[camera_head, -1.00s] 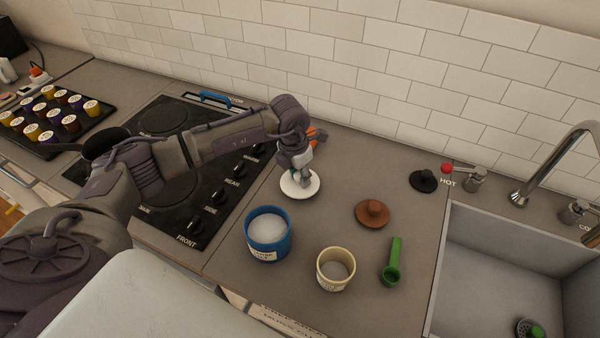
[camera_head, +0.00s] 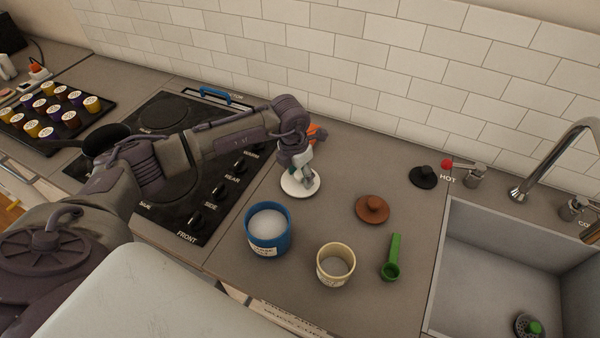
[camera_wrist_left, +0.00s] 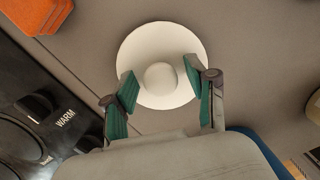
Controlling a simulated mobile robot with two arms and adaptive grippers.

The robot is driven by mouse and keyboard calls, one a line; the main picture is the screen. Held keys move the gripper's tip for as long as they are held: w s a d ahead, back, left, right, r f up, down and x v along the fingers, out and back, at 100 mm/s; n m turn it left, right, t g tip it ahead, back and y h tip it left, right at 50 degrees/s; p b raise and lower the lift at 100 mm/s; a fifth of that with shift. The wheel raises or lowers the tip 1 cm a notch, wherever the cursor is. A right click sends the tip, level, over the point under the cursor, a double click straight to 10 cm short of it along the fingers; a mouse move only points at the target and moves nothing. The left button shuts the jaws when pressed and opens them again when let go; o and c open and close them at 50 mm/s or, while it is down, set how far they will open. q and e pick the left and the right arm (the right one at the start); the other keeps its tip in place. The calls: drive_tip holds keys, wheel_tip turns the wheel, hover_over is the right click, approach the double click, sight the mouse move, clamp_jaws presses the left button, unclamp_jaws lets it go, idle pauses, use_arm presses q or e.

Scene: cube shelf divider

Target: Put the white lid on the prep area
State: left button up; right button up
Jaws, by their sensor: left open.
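The white lid (camera_head: 291,188) is a round disc with a knob, lying on the grey counter (camera_head: 330,222) just right of the stove. In the left wrist view, the white lid (camera_wrist_left: 160,45) lies ahead of the fingers, with its round knob (camera_wrist_left: 160,78) between the fingertips. My left gripper (camera_head: 304,182) is right over the lid; in the wrist view my left gripper (camera_wrist_left: 160,80) is open, with a gap on either side of the knob. The gripper hides part of the lid in the head view. My right gripper is not in view.
A blue canister (camera_head: 268,238), a cream canister (camera_head: 335,272), a brown lid (camera_head: 372,209), a green scoop (camera_head: 392,262) and a black lid (camera_head: 423,177) stand on the counter. An orange object (camera_head: 318,133) is behind the gripper. The sink (camera_head: 490,270) is at right, the stove (camera_head: 170,200) at left.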

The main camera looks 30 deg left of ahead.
sight(295, 184)
use_arm(q)
drive_tip(key=shift+r+b, duration=0.35)
drive_tip(key=shift+r, duration=0.15)
wheel_tip(295, 184, up, 11)
drive_tip(key=s+b, duration=0.1)
drive_tip(key=b, duration=0.2)
drive_tip(key=shift+s+a, duration=0.3)
drive_tip(key=shift+s, duration=0.05)
